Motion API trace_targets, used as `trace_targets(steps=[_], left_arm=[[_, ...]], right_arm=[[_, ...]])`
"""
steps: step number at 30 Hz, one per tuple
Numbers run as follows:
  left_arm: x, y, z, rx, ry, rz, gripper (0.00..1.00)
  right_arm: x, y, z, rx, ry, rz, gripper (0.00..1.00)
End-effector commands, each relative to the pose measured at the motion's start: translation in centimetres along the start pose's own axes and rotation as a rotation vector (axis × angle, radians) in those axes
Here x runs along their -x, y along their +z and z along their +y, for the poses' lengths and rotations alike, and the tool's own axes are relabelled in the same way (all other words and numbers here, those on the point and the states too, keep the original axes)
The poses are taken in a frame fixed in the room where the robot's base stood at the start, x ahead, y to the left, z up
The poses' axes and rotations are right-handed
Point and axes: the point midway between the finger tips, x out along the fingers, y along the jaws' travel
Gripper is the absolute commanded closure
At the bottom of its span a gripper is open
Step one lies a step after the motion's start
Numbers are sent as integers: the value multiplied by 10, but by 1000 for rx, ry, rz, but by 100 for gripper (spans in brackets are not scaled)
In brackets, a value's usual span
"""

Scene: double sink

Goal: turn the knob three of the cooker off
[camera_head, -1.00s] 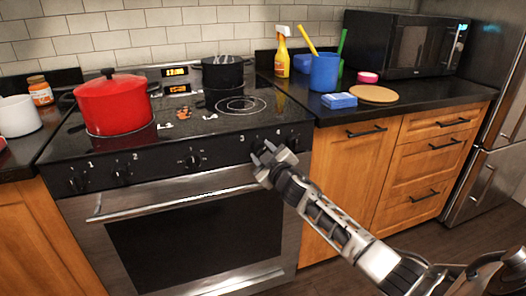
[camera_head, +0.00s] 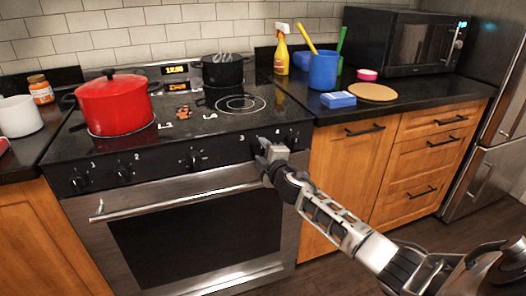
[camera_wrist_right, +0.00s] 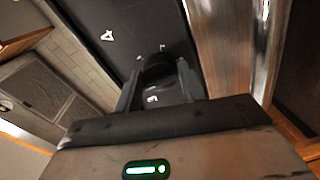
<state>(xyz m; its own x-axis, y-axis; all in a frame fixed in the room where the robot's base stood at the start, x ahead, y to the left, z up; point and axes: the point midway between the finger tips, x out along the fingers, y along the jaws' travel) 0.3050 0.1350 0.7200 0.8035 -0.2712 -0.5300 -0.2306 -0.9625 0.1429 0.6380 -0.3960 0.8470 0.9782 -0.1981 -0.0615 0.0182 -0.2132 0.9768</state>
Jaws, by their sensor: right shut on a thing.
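The cooker (camera_head: 215,165) has a black front panel with numbered knobs. My right gripper (camera_head: 264,146) is at this panel, just right of the printed 3. In the right wrist view its two fingers stand on either side of the dark knob three (camera_wrist_right: 157,66), shut on it, with the label 3 close by. In the head view the gripper hides most of that knob. My left gripper is not in view.
Knob four (camera_head: 291,140) is close to the right of my gripper. The oven handle (camera_head: 170,205) runs below the panel. A red pot (camera_head: 114,105) and a black pot (camera_head: 222,72) stand on the cooktop. Wooden drawers (camera_head: 380,150) are at the right.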

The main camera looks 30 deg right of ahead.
Motion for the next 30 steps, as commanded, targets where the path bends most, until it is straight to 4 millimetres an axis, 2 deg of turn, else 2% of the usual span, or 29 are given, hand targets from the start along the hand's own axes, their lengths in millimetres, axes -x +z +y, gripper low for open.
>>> trace_targets(steps=[16, 17, 18, 19, 30], left_arm=[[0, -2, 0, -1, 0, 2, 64], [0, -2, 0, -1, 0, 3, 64], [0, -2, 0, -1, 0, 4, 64], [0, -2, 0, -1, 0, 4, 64], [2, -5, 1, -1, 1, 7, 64]], right_arm=[[-1, 2, 3, 28, 4, -5, 83], [-1, 2, 3, 28, 4, -5, 55], [-1, 1, 3, 28, 4, -5, 44], [-1, 1, 3, 28, 4, -5, 40], [6, 0, 1, 25, 1, -2, 40]])
